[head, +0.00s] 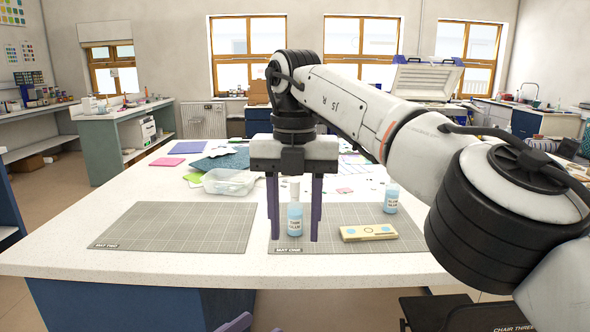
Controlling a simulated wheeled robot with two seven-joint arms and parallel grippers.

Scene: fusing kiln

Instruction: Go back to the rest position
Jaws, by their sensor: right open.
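My right gripper (295,236) points straight down over the mat at the right front of the table, its purple fingers spread. A light blue bottle with a white top (295,219) stands upright between the fingers in the picture, with a gap on each side. I cannot tell whether the fingers are around it or in front of it. My right arm reaches in from the right. Of my left gripper, only purple tips (236,323) seem to show at the bottom edge; their opening cannot be judged.
The right mat (340,216) also holds a second blue bottle (391,198) and a cream block with round marks (368,233). The left mat (170,226) is empty. A clear tub (229,182) and coloured sheets (220,161) lie behind. A dark chair (465,313) stands at front right.

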